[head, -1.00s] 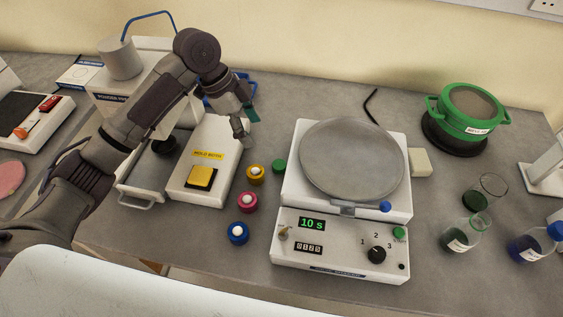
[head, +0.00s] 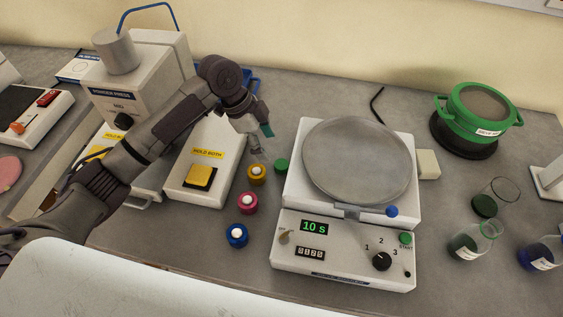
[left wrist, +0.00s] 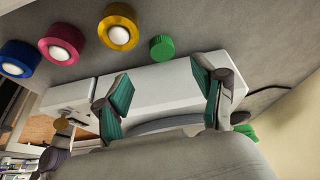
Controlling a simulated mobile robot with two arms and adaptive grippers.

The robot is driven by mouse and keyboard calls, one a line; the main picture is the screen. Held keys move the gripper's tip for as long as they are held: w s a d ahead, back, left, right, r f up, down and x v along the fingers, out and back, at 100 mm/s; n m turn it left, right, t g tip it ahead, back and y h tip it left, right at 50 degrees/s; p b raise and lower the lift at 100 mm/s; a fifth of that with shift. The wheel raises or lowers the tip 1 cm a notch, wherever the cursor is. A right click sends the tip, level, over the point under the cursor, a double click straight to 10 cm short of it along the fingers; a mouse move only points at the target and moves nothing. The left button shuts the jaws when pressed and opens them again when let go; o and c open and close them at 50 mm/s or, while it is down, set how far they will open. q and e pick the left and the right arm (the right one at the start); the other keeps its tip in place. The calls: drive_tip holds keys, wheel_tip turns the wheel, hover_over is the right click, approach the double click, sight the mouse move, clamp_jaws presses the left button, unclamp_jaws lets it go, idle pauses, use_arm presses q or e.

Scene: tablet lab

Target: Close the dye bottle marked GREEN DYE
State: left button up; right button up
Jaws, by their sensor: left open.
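A bottle holding green liquid (head: 466,246), with a white label too small to read, stands open at the right in the head view. A small ribbed green cap (head: 282,166) sits on the bench between the yellow ring and the scale-like device; it also shows in the left wrist view (left wrist: 162,47). My left gripper (head: 262,143) is open and empty, just above and left of the green cap in the head view. In the left wrist view its teal-padded fingers (left wrist: 161,76) are spread apart, with the cap beyond them. My right gripper is not in view.
Yellow (head: 257,174), pink (head: 247,203) and blue (head: 236,236) round pieces with white centres stand near the cap. A white device with a round plate (head: 290,205) is close on the right. A glass beaker (head: 499,192) and a blue bottle (head: 538,258) stand near the green bottle.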

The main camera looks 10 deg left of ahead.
sight(280, 164)
use_arm(q)
drive_tip(key=shift+x, duration=1.5)
drive_tip(key=shift+d+f+p, duration=0.15)
drive_tip(key=shift+f+p, duration=0.1)
drive_tip(key=shift+p, duration=0.25)
drive_tip(key=p+x, duration=0.1)
drive_tip(key=x, duration=0.2)
drive_tip(key=shift+w+d+f, duration=0.1)
drive_tip(key=shift+f, duration=0.3)
drive_tip(key=shift+d+f, duration=0.15)
drive_tip(key=shift+f, duration=0.25)
drive_tip(key=c, duration=0.8)
drive_tip(key=shift+r, duration=0.1)
drive_tip(key=shift+c, duration=0.2)
